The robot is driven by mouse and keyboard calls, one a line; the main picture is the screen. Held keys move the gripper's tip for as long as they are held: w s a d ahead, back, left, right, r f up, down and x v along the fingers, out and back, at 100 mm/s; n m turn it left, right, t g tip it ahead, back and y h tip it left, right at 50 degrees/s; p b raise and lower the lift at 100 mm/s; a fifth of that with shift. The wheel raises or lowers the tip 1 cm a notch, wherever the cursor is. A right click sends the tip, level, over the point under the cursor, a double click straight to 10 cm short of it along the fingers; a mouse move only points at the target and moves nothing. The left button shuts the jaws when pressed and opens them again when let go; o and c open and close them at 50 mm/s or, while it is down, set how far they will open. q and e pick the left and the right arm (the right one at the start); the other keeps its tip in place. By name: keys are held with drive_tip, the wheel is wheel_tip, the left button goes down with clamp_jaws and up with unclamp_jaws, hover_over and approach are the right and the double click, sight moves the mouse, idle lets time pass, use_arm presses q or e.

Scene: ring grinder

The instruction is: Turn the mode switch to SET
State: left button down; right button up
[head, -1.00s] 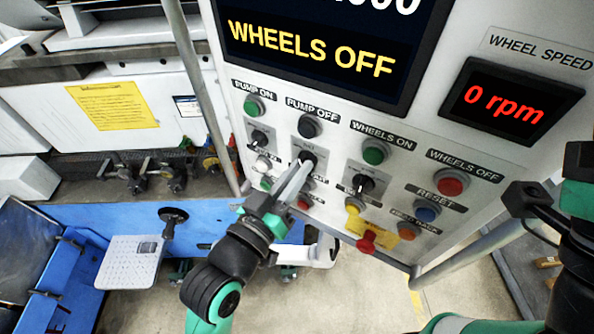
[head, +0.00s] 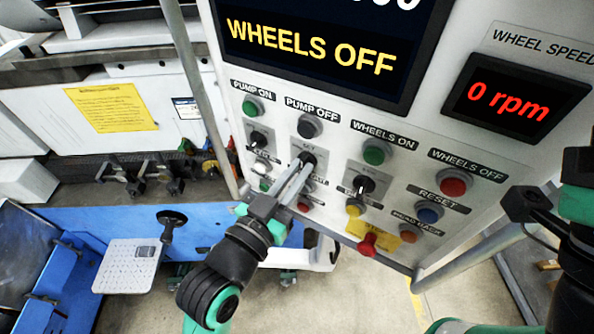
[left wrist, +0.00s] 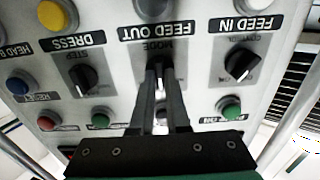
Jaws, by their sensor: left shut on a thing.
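The mode switch (head: 308,157) is a black knob on the sloping control panel, below the PUMP OFF button. My left gripper (head: 303,168) reaches up to it from the lower left, its two fingers shut on the knob. In the left wrist view the panel appears upside down, and the left gripper (left wrist: 159,70) has one finger on each side of the knob under the MODE label. The fingers hide most of the knob, so I cannot tell which mark it points at. My right gripper's jaws are not visible; only dark and green parts of that arm show at the right edge.
Other black knobs flank the mode switch, one to the left (head: 258,139) and one to the right (head: 364,184). Coloured buttons surround them, including a red WHEELS OFF button (head: 453,187). A red knob on a yellow plate (head: 368,243) sits low. The display (head: 310,60) reads WHEELS OFF.

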use_arm(q)
drive_tip(key=c, duration=0.9)
unclamp_jaws()
drive_tip(key=shift+s, duration=0.1)
drive_tip(key=p+v, duration=0.4)
drive_tip(key=v, duration=0.7)
drive_tip(key=shift+s+a, duration=0.15)
drive_tip(key=shift+s, duration=0.05)
drive_tip(key=shift+r, duration=0.1)
